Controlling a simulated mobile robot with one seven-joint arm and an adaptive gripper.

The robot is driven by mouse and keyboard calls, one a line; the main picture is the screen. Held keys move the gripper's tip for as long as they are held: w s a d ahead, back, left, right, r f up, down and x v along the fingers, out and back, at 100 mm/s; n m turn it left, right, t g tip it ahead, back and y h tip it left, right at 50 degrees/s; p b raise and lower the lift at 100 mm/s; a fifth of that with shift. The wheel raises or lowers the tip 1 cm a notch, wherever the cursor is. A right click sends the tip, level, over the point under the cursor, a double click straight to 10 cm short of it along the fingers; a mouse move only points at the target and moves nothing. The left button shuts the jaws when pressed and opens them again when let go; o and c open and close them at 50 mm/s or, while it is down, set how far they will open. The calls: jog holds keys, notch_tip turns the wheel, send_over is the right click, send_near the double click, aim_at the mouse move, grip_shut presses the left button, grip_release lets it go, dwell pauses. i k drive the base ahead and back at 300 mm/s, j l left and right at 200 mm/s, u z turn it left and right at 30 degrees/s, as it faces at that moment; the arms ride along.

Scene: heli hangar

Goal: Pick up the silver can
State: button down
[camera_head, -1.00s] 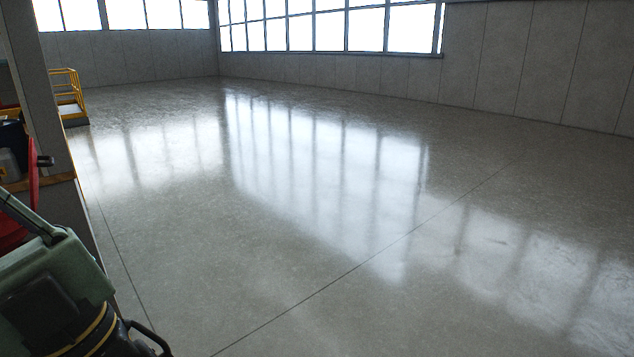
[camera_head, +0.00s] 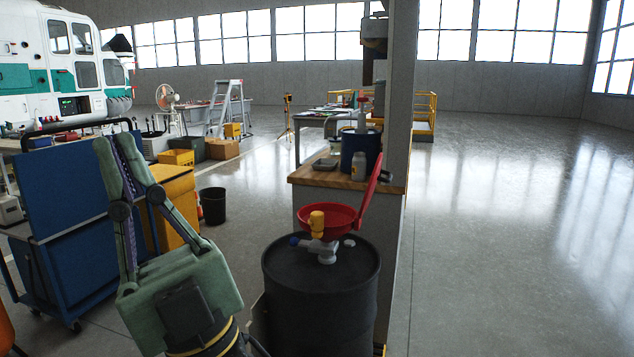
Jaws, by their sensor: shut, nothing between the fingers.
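My gripper (camera_head: 115,145) rises at the lower left, with a green body and two fingers pointing up. The fingertips are together and hold nothing. The blue panel of a cart shows behind them. I cannot make out a sure silver can. A small pale grey container (camera_head: 358,166) stands upright on the wooden bench top (camera_head: 308,180), right of my gripper and well apart from it. It is too small to tell whether it is the can.
A black drum (camera_head: 318,305) with a red funnel (camera_head: 322,218) stands in front of the bench, right of my gripper. A blue cart (camera_head: 80,180) and yellow cabinet (camera_head: 180,215) are at the left. A pillar (camera_head: 397,120) rises beside the bench. The floor (camera_head: 520,240) at right is clear.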

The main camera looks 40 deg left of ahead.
aim_at(359, 161)
jog(key=i+l+u, duration=0.15)
jog(key=u, duration=0.2)
jog(key=i+l+u, duration=0.15)
jog(key=l+u, duration=0.2)
jog(key=i+l+u, duration=0.1)
jog(key=l+u, duration=0.25)
jog(key=i, duration=0.35)
jog(key=l+u, duration=0.3)
jog(key=l, duration=0.65)
jog(key=k+l+u, duration=0.1)
jog(key=l+u, duration=0.15)
jog(key=l, duration=0.7)
jog(key=i+l+u, duration=0.1)
jog(key=i+l, duration=0.15)
jog(key=i+l+u, duration=0.1)
jog(key=i+l, duration=0.15)
jog(key=l, duration=0.15)
jog(key=i+j, duration=0.1)
jog(key=i, duration=0.3)
jog(key=i+j, duration=0.1)
jog(key=i, duration=0.3)
